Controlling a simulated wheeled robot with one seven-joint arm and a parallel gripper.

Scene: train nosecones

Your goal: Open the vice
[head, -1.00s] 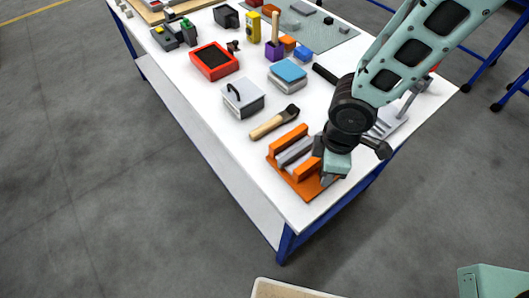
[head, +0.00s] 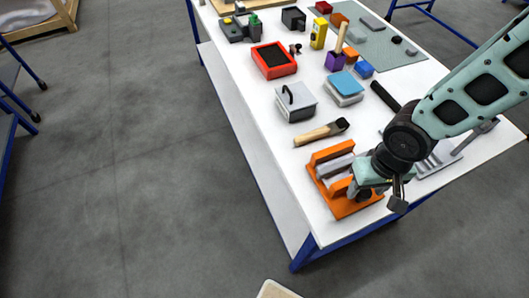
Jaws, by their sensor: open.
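The orange vice (head: 319,157) sits near the front corner of the white table. A grey bar (head: 337,166) lies between its two upright orange jaws. My gripper (head: 368,190) is at the right end of the vice, low over its base, and is open. My gripper and wrist cover the right end of the vice, so its handle or screw is hidden. I cannot tell whether the fingers touch the vice.
A wooden-handled brush (head: 316,134) lies just behind the vice. Behind it are a grey box with a handle (head: 296,103), a blue-topped block (head: 345,85) and a red tray (head: 273,60). The table's left edge (head: 270,185) is close and clear.

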